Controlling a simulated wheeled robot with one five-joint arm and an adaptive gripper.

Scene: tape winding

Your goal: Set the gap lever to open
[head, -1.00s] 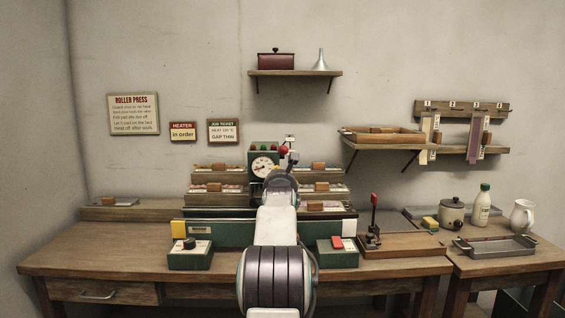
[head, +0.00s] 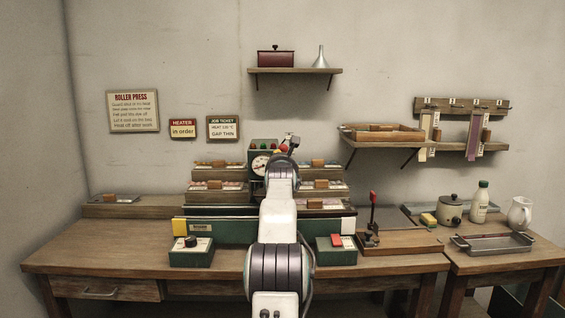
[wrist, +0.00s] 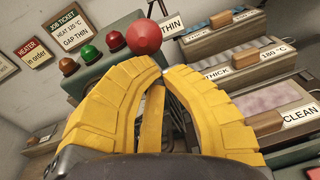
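The gap lever's red ball knob (wrist: 144,37) shows in the wrist view at the top of the green press housing (wrist: 98,58), beside a label reading THIN. My gripper (wrist: 163,68) has yellow fingers whose tips curve in and almost meet, with nothing seen between them. The knob appears just beyond the fingertips, apart from their grip; whether they touch it I cannot tell.
A job ticket (wrist: 70,30) reads heat 120 °C, gap thin. Tiered racks with labelled trays (head: 320,185) stand beside the press. A red-handled upright lever (head: 372,205) stands on a wooden board at right.

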